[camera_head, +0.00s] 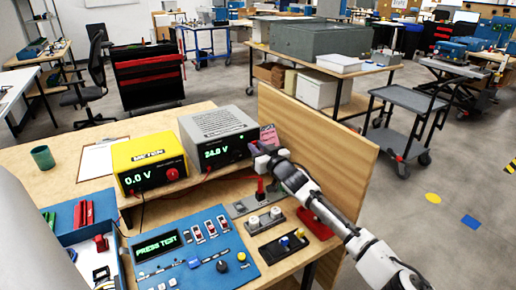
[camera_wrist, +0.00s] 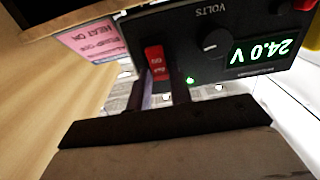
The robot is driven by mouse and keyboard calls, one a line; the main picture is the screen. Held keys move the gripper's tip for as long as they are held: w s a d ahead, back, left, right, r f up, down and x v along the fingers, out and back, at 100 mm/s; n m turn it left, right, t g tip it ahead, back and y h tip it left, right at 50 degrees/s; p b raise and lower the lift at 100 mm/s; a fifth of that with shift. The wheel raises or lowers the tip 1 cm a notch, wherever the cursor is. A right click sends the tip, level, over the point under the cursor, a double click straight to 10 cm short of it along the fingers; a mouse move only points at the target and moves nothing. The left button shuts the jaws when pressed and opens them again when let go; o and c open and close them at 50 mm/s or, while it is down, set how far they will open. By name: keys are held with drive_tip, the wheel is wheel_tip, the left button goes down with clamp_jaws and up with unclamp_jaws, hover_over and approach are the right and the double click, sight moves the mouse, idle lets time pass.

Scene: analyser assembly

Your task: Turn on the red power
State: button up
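A grey and black power supply (camera_head: 218,137) stands on the bench, its green display reading 24.0 V. In the wrist view its front panel (camera_wrist: 215,65) appears upside down, with a black knob, a lit green light and a red rocker switch (camera_wrist: 155,61). My gripper (camera_head: 263,158) is at the right end of this front panel. In the wrist view my gripper's two dark fingers (camera_wrist: 162,85) are a little apart, with the red switch visible at their tips. I cannot tell whether they touch it. Nothing is held between them.
A yellow supply (camera_head: 150,160) reading 0.0 V stands to the left. A blue panel (camera_head: 190,255) with switches and a "PRESS TEST" display lies in front. A wooden board (camera_head: 325,150) stands upright on the right, near my arm. A pink label (camera_wrist: 90,40) is beside the switch.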

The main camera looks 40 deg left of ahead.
clamp_jaws()
drive_tip(key=y+b, duration=0.1)
drive_tip(key=b, duration=0.2)
drive_tip(key=t+y+b, duration=0.1)
drive_tip(key=b, duration=0.3)
drive_tip(key=shift+d+f, duration=0.1)
drive_tip(key=shift+f, duration=0.3)
drive_tip(key=shift+r+y, duration=0.1)
drive_tip(key=shift+y, duration=0.2)
drive_tip(key=shift+o, duration=2.4)
unclamp_jaws()
drive_tip(key=shift+s, duration=0.1)
